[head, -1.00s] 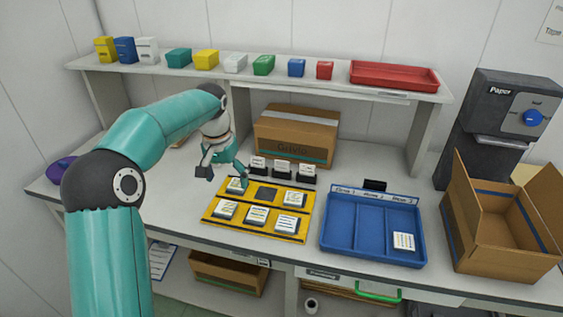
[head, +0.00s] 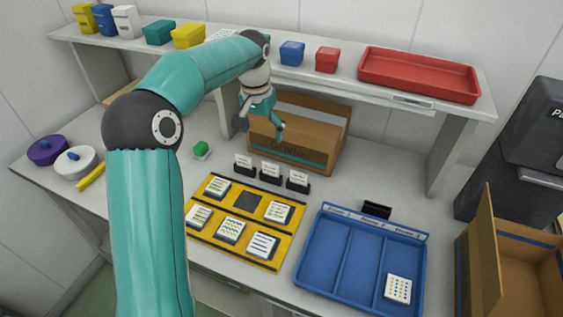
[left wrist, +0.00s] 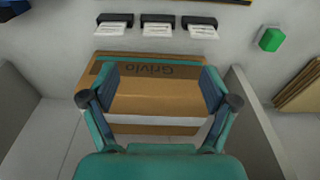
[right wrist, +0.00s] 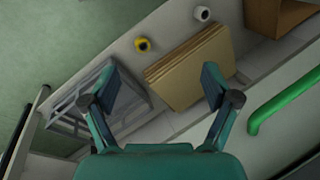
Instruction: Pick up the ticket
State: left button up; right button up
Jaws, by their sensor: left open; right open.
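Three small white slips stand in black holders behind the yellow board: a left slip (head: 243,160), a middle slip (head: 270,168) and a right slip (head: 298,178). I cannot tell which one is the ticket. They also show in the left wrist view, near the top, with the middle slip (left wrist: 158,30) roughly central. My left gripper (head: 262,120) is open and empty, in front of and above the cardboard box (head: 310,142). In the left wrist view its fingers (left wrist: 158,92) spread over that box, apart from the slips. My right gripper (right wrist: 160,85) is open and empty, above the under-bench area.
The yellow board (head: 226,234) holds several printed cards and one dark empty square. A blue tray (head: 338,270) with one card stands to its right. A shelf with small boxes and a red tray (head: 418,75) overhangs the back. An open carton (head: 520,255) is at right.

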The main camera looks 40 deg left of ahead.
aim_at(270, 165)
pick_arm(q)
jog(key=f, duration=0.3)
jog(key=w+f, duration=0.1)
jog(key=f, duration=0.3)
jog(key=w+f+p, duration=0.1)
jog(key=f, duration=0.3)
jog(key=shift+a+f, duration=0.25)
jog(key=shift+a, duration=0.05)
jog(key=shift+w+f+p, duration=0.1)
jog(key=shift+f+p, duration=0.35)
jog(key=shift+f, duration=0.15)
jog(key=f, duration=0.1)
jog(key=f+p, duration=0.1)
jog(key=f, duration=0.1)
jog(key=shift+w+f, duration=0.2)
jog(key=shift+w, duration=0.15)
jog(key=shift+f, duration=0.35)
pick_arm(e)
jog(key=r, duration=0.3)
jog(key=shift+w+r, duration=0.1)
jog(key=shift+w, duration=0.25)
pick_arm(q)
jog(key=shift+c, duration=0.3)
jog(key=c, duration=0.9)
